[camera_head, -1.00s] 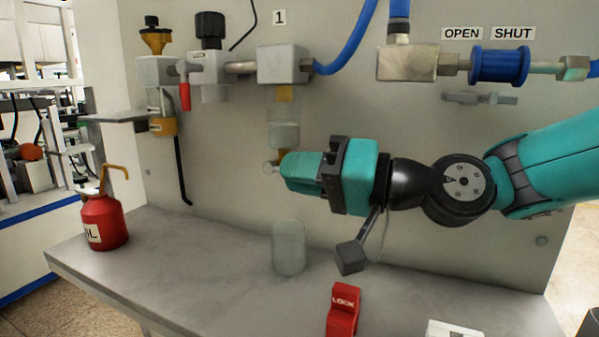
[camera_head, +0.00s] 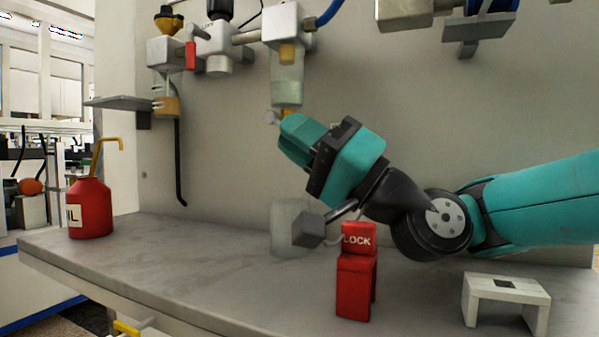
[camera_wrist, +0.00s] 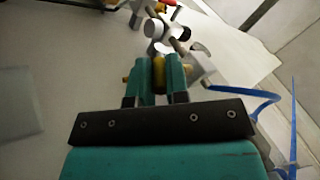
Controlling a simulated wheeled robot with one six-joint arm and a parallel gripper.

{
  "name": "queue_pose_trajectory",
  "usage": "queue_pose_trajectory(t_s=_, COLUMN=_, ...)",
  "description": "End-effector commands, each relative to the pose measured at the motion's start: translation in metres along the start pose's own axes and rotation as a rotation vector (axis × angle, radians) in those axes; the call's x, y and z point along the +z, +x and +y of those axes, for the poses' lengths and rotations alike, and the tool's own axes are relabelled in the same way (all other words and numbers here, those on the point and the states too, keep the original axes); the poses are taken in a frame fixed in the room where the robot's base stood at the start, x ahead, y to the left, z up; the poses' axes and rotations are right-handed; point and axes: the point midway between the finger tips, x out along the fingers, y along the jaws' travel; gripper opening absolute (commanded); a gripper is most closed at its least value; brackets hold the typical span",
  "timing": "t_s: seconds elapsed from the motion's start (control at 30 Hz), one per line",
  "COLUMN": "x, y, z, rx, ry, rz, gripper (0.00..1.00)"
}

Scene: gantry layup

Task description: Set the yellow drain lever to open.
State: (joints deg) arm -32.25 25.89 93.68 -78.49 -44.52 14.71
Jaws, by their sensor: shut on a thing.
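In the wrist view the yellow drain lever (camera_wrist: 159,74) shows between the two teal fingers of my gripper (camera_wrist: 159,62), which is shut on it. In the head view my gripper (camera_head: 283,124) points up and to the left, just below the clear bowl (camera_head: 287,80) hanging from the grey filter body (camera_head: 283,27). A small pale round fitting (camera_head: 271,117) shows beside the fingertips. Most of the lever is hidden behind the fingers there, so its exact setting cannot be told.
A clear jar (camera_head: 284,216) stands on the grey bench (camera_head: 170,262) below my gripper. A red LOCK piece (camera_head: 356,275) and a white stand (camera_head: 505,292) are nearer the front. A red oil can (camera_head: 90,210) stands at left. A red-handled valve (camera_head: 191,56) is upper left.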

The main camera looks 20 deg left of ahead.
Motion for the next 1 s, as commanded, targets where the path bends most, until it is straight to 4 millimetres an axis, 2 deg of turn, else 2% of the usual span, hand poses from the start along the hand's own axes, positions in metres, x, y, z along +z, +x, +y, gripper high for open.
queue_pose_trajectory(t_s=0.03, x=0.0038, y=-0.0030, z=0.0047, rx=-0.014, ry=0.000, rz=0.011, gripper=0.00)
queue_pose_trajectory(t_s=0.67, x=0.0022, y=0.0004, z=0.0030, rx=-0.055, ry=-0.002, rz=0.045, gripper=0.00)
queue_pose_trajectory(t_s=0.7, x=0.0021, y=0.0005, z=0.0030, rx=-0.055, ry=-0.002, rz=0.045, gripper=0.22)
queue_pose_trajectory(t_s=0.8, x=0.0022, y=0.0005, z=0.0030, rx=-0.055, ry=-0.002, rz=0.045, gripper=0.41)
queue_pose_trajectory(t_s=1.0, x=0.0022, y=0.0006, z=0.0028, rx=-0.055, ry=-0.003, rz=0.044, gripper=0.41)
